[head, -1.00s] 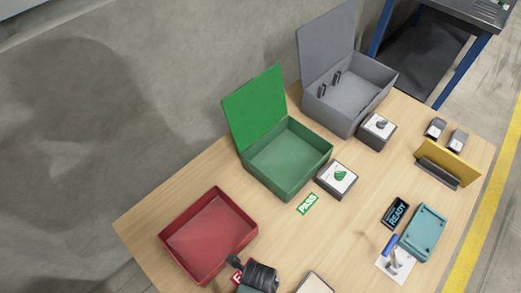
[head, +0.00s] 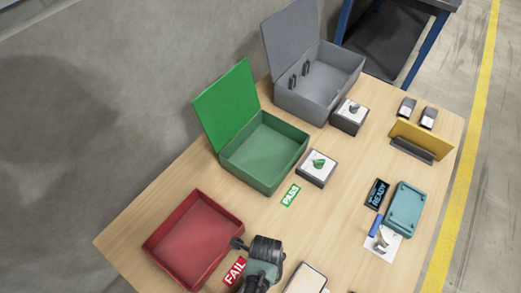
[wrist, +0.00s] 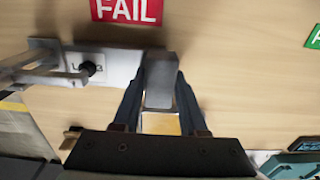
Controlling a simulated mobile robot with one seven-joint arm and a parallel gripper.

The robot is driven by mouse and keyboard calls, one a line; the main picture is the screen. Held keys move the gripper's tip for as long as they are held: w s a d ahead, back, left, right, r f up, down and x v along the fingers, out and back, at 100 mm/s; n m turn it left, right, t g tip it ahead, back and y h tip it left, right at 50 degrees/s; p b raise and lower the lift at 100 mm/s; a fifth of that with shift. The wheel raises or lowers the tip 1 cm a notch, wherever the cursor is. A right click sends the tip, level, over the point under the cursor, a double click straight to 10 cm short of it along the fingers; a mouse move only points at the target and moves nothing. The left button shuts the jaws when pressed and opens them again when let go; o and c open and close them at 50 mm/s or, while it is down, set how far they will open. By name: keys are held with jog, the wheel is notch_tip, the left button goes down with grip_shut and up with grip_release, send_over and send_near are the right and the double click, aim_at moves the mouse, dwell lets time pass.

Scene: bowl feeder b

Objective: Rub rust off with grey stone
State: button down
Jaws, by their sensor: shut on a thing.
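In the wrist view, my gripper (wrist: 160,92) is shut on a grey block, which I take for the grey stone (wrist: 161,68). It sits between the dark fingertips, over the wood table just below the red FAIL label (wrist: 127,10). A light metal plate (wrist: 118,68) with a dark knob lies directly left of the stone; I cannot tell whether they touch. No rust can be made out. In the head view, a dark jointed part that looks like my arm (head: 264,252) covers the area beside the FAIL label (head: 235,271), and my gripper is hidden.
A red tray (head: 236,218), an open green box (head: 224,160) and an open grey box (head: 283,108) stand along the back. A teal case (head: 405,208), a READY display (head: 377,194) and a blue-handled tool (head: 379,235) are at right.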

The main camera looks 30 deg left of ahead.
notch_tip(320, 180, up, 6)
jog(key=p, duration=0.6)
jog(key=shift+r, duration=0.1)
jog(key=shift+p, duration=0.3)
notch_tip(320, 180, up, 3)
jog(key=p, duration=0.3)
jog(key=shift+r, duration=0.1)
dwell(0.3)
